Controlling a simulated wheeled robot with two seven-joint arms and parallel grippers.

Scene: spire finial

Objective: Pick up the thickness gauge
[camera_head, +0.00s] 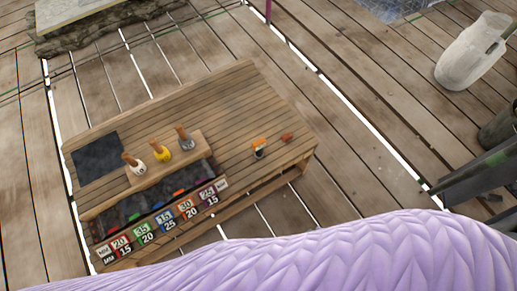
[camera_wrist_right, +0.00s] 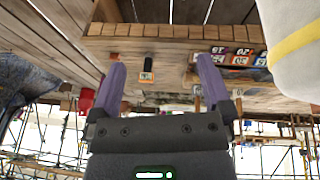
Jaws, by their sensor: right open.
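A small upright device with a black body and an orange part (camera_head: 259,149), which looks like the thickness gauge, stands on the right part of the wooden bench (camera_head: 232,97). In the right wrist view a small dark piece with an orange-and-white end (camera_wrist_right: 147,70) seems to be the same device. It appears between the fingers of my right gripper (camera_wrist_right: 162,64), beyond the fingertips. My right gripper is open, its two purple fingers wide apart with nothing between them. My left gripper is not in view.
A reddish-brown block (camera_head: 286,137) lies right of the device. A wooden rack (camera_head: 165,158) holds three handled tools, near a dark mat (camera_head: 97,157) and a numbered, coloured tray (camera_head: 165,223). A pale rounded thing with a yellow band (camera_wrist_right: 292,45) fills the wrist view's upper right.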

